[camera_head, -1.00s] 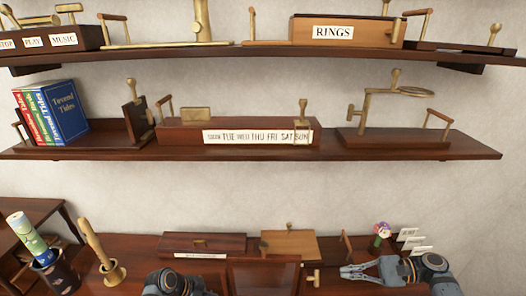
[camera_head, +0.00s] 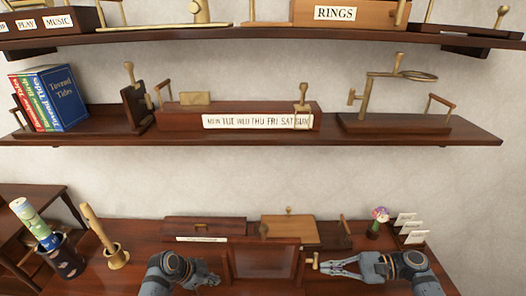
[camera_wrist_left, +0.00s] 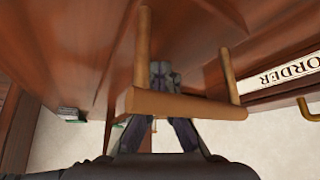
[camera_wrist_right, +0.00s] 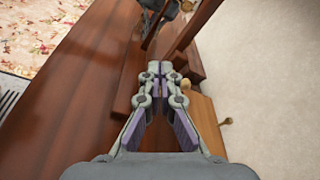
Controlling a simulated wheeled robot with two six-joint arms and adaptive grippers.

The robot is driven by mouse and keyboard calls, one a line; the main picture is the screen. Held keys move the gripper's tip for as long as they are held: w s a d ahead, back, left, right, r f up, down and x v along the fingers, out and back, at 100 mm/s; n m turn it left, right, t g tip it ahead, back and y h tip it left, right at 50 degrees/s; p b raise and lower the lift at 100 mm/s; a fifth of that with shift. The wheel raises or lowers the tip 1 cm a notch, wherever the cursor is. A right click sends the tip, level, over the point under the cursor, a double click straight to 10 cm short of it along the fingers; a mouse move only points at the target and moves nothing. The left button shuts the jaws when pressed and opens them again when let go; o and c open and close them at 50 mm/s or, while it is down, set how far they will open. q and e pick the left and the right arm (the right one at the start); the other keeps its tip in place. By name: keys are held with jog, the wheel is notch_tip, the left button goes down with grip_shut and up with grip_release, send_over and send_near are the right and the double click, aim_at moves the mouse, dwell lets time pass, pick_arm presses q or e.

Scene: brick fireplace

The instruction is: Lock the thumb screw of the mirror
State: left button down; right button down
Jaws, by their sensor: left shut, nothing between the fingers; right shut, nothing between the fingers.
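A framed, dark reddish panel (camera_head: 265,262), which looks like the mirror, stands at the front middle of the table. A brass thumb screw (camera_head: 313,261) sticks out at its right side; its turn position is too small to tell. My right gripper (camera_head: 325,265) is shut and empty, its tips close to the screw's right; contact is unclear. In the right wrist view its shut tips (camera_wrist_right: 155,68) show, the screw not clearly. My left gripper (camera_head: 212,281) is shut and empty, left of the panel. In the left wrist view a wooden handle (camera_wrist_left: 180,104) crosses in front of its fingers.
A long dark box (camera_head: 203,228) and a lighter box (camera_head: 290,230) stand behind the panel. A flower pot (camera_head: 376,228) and card holder (camera_head: 403,228) are at right. A mortar (camera_head: 117,257) and a dark cup (camera_head: 65,262) are at left. Shelves (camera_head: 250,143) hang above.

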jog(key=shift+a, duration=0.2)
jog(key=shift+w+f, duration=0.35)
jog(key=shift+w, duration=0.15)
dwell(0.9)
jog(key=shift+w+r, duration=0.4)
dwell(0.4)
jog(key=shift+w+r, duration=0.2)
jog(key=shift+w, duration=0.45)
jog(key=shift+r, duration=0.1)
